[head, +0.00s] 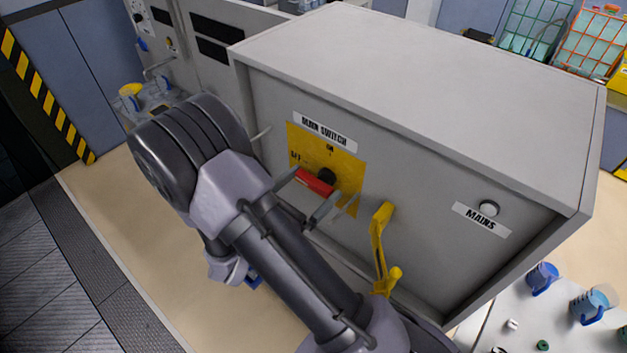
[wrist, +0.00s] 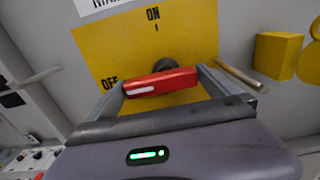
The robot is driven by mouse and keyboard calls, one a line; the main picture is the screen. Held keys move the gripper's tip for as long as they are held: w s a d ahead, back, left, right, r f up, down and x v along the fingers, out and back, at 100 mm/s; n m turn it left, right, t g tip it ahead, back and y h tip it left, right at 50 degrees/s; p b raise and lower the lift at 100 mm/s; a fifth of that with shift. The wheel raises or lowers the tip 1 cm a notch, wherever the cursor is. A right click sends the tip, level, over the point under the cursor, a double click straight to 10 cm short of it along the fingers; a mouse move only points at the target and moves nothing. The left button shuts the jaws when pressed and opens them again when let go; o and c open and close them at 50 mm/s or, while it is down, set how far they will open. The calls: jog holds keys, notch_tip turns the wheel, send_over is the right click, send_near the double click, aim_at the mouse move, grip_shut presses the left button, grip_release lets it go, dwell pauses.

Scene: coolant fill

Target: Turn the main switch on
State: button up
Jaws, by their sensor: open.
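The main switch has a red handle (head: 315,181) on a yellow plate (head: 347,168), under a "MAIN SWITCH" label on the grey cabinet front. In the wrist view the red handle (wrist: 160,82) lies nearly level, its white-marked end to the left toward "OFF"; "ON" is at the top of the plate. My gripper (head: 306,196) is open in front of the switch. In the wrist view its fingers (wrist: 164,84) stand at the two ends of the handle, with the handle between them. I cannot tell whether they touch it.
A round, pale lamp (head: 489,208) sits above the "MAINS" label and looks unlit. A yellow lever (head: 379,248) sticks out right of the switch, close to my gripper. Blue-trimmed cups (head: 542,278) stand on a white surface at lower right. Floor at left is clear.

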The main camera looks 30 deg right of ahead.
jog(key=shift+w+d, duration=0.15)
jog(key=shift+d, duration=0.3)
jog(key=shift+c, duration=0.4)
jog(key=c, duration=1)
